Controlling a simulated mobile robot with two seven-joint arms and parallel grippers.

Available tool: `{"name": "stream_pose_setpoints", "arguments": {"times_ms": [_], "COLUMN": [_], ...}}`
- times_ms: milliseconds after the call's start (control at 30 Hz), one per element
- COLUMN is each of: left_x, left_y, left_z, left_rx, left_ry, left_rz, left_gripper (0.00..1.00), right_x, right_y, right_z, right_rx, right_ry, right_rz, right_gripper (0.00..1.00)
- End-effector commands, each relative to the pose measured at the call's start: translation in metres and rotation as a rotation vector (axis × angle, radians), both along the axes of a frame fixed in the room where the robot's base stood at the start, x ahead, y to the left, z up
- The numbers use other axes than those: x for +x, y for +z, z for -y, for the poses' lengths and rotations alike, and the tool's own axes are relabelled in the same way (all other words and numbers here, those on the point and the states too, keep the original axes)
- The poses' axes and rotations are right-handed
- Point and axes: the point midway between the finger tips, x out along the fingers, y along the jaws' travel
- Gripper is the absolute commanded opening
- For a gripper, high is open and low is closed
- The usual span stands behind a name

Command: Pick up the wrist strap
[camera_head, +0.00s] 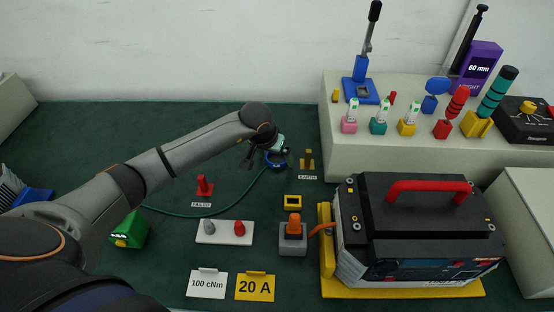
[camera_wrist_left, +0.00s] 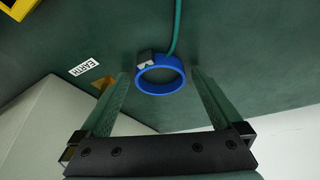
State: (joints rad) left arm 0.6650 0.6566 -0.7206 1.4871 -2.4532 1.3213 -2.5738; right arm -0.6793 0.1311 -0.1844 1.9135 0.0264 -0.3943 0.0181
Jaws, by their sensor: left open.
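The wrist strap (camera_wrist_left: 160,88) is a blue ring with a small grey and black clasp and a green cord. In the left wrist view it lies on the dark green mat, with the cord leading away at the top. My left gripper (camera_wrist_left: 157,100) is open, with one finger to each side of the strap; I cannot tell whether they touch it. In the head view my left gripper (camera_head: 262,155) is over the strap (camera_head: 277,161), which is partly hidden by it. My right gripper is not in view.
The brass earth post (camera_head: 308,160) stands just right of the strap. The raised beige shelf (camera_head: 400,140) edges the mat behind it. A red post (camera_head: 204,186), white tray (camera_head: 224,239) and black tester with red handle (camera_head: 420,230) stand nearer. The mat (camera_head: 80,140) is clear at back left.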

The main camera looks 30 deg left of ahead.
Motion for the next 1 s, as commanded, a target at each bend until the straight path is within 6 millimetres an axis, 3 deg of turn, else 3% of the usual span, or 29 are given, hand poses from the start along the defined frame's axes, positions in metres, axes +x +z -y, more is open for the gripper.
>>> {"name": "stream_pose_setpoints", "arguments": {"times_ms": [133, 800, 1000], "left_x": [-0.0002, -0.0002, 0.0000], "left_y": [0.0001, 0.0007, 0.0009], "left_z": [0.0001, 0.0000, 0.0000], "left_rx": [0.000, 0.000, 0.000], "left_ry": [0.000, 0.000, 0.000], "left_rz": [0.000, 0.000, 0.001], "left_gripper": [0.98, 0.22, 0.21], "right_x": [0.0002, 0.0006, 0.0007], "right_y": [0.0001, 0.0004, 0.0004], "right_z": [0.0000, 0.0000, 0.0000], "right_rx": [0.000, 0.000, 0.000], "right_ry": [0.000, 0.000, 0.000], "right_rz": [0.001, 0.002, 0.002], "right_gripper": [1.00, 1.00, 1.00]}}
